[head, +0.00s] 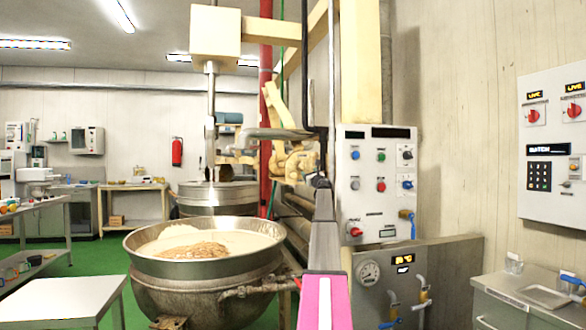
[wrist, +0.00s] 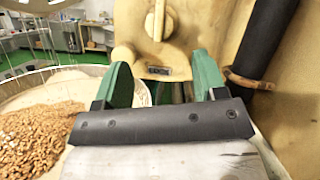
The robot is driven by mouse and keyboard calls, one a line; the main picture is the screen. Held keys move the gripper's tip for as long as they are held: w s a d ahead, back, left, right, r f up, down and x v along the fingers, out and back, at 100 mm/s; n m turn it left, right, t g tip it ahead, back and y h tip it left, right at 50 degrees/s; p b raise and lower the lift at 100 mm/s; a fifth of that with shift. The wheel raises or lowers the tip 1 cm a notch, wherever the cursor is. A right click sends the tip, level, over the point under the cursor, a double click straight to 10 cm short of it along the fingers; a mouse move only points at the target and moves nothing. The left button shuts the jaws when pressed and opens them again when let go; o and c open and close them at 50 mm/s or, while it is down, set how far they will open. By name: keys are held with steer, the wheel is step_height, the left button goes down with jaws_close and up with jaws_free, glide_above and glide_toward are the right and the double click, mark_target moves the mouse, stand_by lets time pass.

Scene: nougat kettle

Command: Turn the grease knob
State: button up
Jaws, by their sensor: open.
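The likely grease knob (wrist: 158,20) is a cream, upright grip on a round boss of the cream machine body, at the top middle of the wrist view. A small dark label (wrist: 158,71) sits below it; I cannot read it. My gripper (wrist: 161,64) has two green fingers spread apart, with nothing between them. The fingertips appear below the knob in the picture, one to each side, and apart from it. In the head view my arm (head: 322,240) reaches toward the cream machine casting (head: 293,162); I cannot make out the knob there.
A large steel kettle (head: 205,262) with pale mix and nuts stands left of my arm; its nuts (wrist: 38,138) also show in the wrist view. A dark pipe (wrist: 262,40) runs close on the right. A control panel (head: 376,185) stands right of my arm.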

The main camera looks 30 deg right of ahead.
mark_target(304, 167)
steer(key=x, duration=1)
steer(key=shift+w, duration=0.3)
steer(key=c, duration=0.9)
